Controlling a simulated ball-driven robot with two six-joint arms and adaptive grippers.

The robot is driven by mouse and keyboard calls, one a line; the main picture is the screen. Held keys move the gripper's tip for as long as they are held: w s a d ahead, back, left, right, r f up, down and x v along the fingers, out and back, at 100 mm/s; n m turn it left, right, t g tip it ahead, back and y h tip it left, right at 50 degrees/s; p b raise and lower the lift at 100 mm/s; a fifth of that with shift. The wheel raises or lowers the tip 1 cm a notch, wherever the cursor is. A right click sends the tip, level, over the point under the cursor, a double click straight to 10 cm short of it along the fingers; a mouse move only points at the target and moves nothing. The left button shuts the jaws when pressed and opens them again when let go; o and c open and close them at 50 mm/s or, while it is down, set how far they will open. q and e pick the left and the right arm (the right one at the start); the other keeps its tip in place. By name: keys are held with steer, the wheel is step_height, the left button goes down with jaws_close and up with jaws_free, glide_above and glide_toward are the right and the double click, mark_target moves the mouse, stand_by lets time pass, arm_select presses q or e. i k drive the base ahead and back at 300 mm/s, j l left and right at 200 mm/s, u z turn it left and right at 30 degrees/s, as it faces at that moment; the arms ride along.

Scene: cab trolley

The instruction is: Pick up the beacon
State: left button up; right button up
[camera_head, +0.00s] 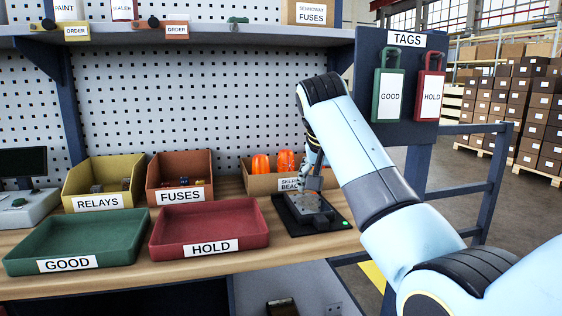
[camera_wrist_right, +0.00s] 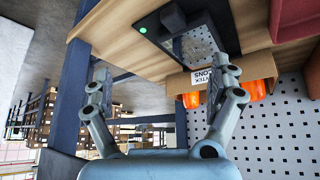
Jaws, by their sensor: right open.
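Two orange beacons (camera_head: 261,164) stand in a cardboard bin (camera_head: 258,184) at the back of the bench, and its label is partly covered by my arm. In the right wrist view an orange beacon (camera_wrist_right: 256,91) shows beyond one finger, with another (camera_wrist_right: 191,100) beside it. My right gripper (camera_head: 314,180) is in front of the bin's right part, above a black test device. My left gripper is not in view.
The black device (camera_head: 335,222) with a green light lies on the bench. Red HOLD tray (camera_head: 247,235), green GOOD tray (camera_head: 125,246), RELAYS bin (camera_head: 72,188) and FUSES bin (camera_head: 155,184) are left. A tag panel (camera_head: 365,70) and blue rail (camera_head: 497,170) are right; a shelf (camera_head: 200,40) is above.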

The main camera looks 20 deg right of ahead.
mark_target(286, 162)
steer(key=i, duration=1.15)
